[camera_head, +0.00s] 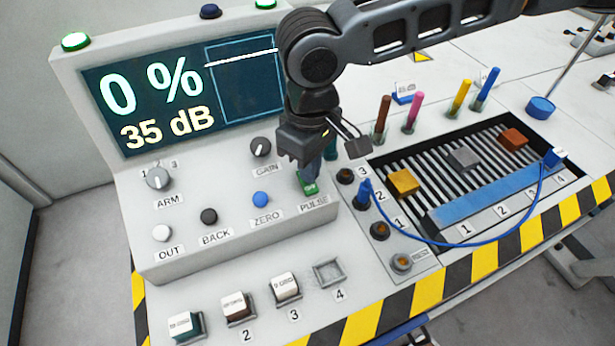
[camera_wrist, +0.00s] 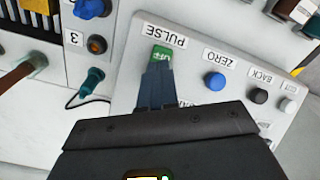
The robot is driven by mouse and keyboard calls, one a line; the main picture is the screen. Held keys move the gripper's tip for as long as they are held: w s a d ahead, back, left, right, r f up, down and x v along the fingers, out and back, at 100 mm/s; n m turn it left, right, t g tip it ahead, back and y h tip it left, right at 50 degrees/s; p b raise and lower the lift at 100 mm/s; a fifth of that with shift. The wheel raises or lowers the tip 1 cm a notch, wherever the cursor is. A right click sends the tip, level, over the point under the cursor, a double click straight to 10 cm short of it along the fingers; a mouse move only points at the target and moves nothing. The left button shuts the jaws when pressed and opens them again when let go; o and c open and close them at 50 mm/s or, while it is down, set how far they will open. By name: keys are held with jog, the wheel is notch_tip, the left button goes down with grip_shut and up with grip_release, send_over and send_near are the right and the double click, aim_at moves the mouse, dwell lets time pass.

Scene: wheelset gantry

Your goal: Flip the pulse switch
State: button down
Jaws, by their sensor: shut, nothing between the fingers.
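The pulse switch (camera_head: 309,187) is a small green rocker on the console's sloped face, just above its PULSE label. In the wrist view the green switch (camera_wrist: 161,54) shows beyond my fingertips, with light lettering on it. My gripper (camera_head: 312,178) is shut and empty, pointing down at the switch. In the wrist view the shut fingers (camera_wrist: 158,68) reach the near edge of the green piece. I cannot tell whether they touch it. Part of the switch is hidden behind the fingers.
The blue ZERO button (camera_head: 261,199) and GAIN knob (camera_head: 261,147) sit close by. The screen (camera_head: 190,90) reads 0 % and 35 dB. To the right are numbered sockets with a blue plug (camera_head: 365,192) and cable, and a slatted tray (camera_head: 440,172) with blocks.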

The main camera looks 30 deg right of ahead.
aim_at(309, 185)
jog(key=shift+f+b, duration=0.3)
jog(key=shift+f, duration=0.45)
dwell(0.4)
notch_tip(309, 185, up, 7)
jog(key=p, duration=0.7)
jog(key=shift+a, duration=0.1)
dwell(0.6)
